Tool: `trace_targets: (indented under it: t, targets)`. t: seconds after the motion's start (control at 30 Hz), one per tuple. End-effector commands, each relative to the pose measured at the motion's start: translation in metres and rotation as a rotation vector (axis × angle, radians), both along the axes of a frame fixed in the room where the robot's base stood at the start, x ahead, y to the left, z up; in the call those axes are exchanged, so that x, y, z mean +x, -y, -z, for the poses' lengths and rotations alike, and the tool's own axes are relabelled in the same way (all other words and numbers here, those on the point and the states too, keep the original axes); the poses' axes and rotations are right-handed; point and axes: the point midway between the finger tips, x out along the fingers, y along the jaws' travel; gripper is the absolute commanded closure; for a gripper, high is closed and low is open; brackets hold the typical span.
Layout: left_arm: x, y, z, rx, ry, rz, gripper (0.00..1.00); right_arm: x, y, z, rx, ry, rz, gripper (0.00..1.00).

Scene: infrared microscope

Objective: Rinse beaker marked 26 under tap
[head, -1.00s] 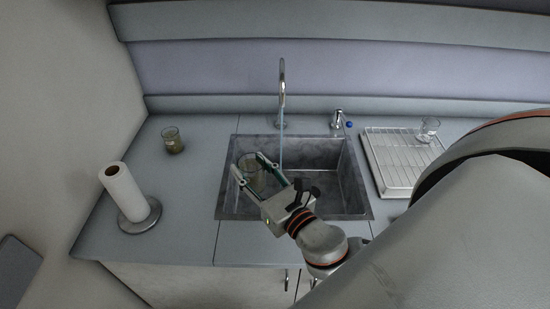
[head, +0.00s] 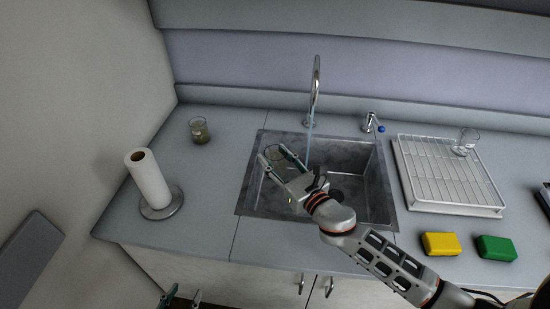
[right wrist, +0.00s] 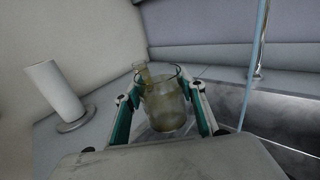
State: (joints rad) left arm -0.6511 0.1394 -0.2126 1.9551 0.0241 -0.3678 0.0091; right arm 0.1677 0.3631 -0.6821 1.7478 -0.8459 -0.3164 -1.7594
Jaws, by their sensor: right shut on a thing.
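My right gripper (head: 274,164) is shut on a glass beaker (head: 275,154), held over the left part of the sink (head: 252,193). In the right wrist view the beaker (right wrist: 166,108) sits between both fingers, roughly upright, with a cloudy brownish tint; no mark is readable. The tap (head: 316,85) runs a thin water stream (head: 309,140), which falls to the right of the beaker, apart from it. My left gripper (head: 181,299) shows at the bottom edge, its fingertips apart and empty.
Another beaker with brownish contents (head: 199,131) stands on the left counter, near a paper towel roll (head: 148,180). A clear beaker (head: 464,143) stands on the drying rack (head: 440,172). A yellow sponge (head: 440,244) and a green sponge (head: 496,248) lie at the front right.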

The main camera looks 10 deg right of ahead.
Motion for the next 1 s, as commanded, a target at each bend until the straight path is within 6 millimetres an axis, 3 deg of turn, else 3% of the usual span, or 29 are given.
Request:
trace_targets:
  t: [0.17, 1.0]
  targets:
    - [0.000, 0.000, 0.002, 0.000, 0.000, 0.000, 0.60, 0.007, -0.001, 0.002, 0.000, 0.001, -0.015, 0.82]
    - [0.000, 0.000, 0.026, -0.002, -0.001, 0.000, 0.60, 0.053, 0.056, 0.014, -0.001, 0.000, -0.012, 0.82]
